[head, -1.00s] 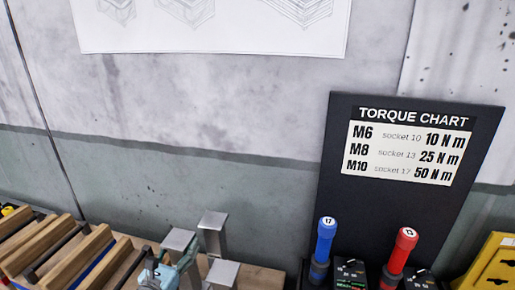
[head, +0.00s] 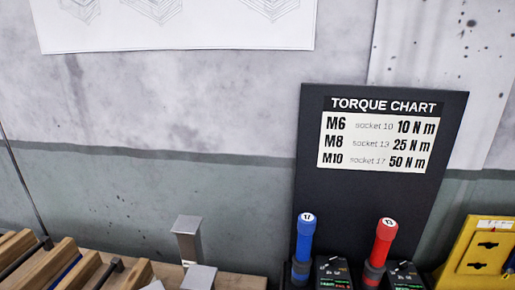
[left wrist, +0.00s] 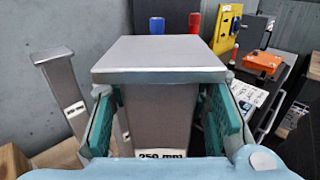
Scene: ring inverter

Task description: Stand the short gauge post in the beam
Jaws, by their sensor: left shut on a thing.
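My left gripper (left wrist: 165,120) is shut on a grey metal post (left wrist: 158,112) with a wider square cap, its label reading 250 mm. The cap hides part of the post, and its foot is out of view. A second grey post (left wrist: 65,90) with a small label stands upright to its left. In the head view one grey post (head: 187,242) stands upright, with a square grey top (head: 199,277) in front and a third grey top (head: 153,286) at the lower edge. My right gripper is not in view. I cannot make out the beam.
A wooden rack (head: 60,268) with dark rods lies at the lower left. Blue (head: 305,235) and red (head: 383,240) torque tools stand before the dark torque chart board (head: 450,130). A yellow case (head: 485,250) is at the right. An orange box (left wrist: 262,64) shows in the left wrist view.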

